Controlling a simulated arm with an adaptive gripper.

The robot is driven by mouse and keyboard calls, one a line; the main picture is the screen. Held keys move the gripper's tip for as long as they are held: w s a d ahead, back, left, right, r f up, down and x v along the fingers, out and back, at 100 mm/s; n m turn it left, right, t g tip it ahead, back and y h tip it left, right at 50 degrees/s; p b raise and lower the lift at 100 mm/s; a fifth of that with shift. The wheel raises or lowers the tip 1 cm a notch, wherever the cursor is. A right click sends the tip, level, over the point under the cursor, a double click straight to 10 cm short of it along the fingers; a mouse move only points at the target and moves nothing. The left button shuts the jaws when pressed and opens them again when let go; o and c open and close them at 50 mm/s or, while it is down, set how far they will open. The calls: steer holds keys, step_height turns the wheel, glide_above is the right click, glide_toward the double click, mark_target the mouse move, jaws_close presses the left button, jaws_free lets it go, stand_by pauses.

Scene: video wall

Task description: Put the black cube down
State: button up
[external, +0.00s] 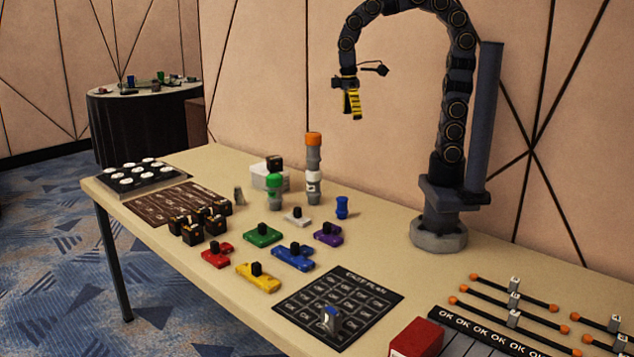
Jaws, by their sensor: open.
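A black cube (274,162) sits raised above the table, at the white box (262,180) and just behind the green-topped grey cylinder (275,190). I cannot tell exactly what it rests on. Several more black cubes with light marks (193,234) stand in a cluster at the left, by the brown grid mat (160,203). My gripper (352,112) hangs high above the back of the table, fingers pointing down, with yellow and black striping. It is open, with nothing seen in it, and is well apart from every cube.
A tall orange-topped grey stack (313,165) and a blue piece (342,207) stand near the back. Coloured blocks with black knobs (293,256) fill the middle. A black grid mat (350,290), a red box (417,338) and orange-ended rods (510,290) lie at front right.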

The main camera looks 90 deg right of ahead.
steer(key=s+a+f, duration=0.1)
steer(key=s+f, duration=0.1)
steer(key=s, duration=0.5)
steer(key=s+a+f+m+h, duration=0.1)
steer(key=s, duration=0.6)
steer(key=shift+a+f, duration=0.3)
steer(key=shift+f, duration=0.05)
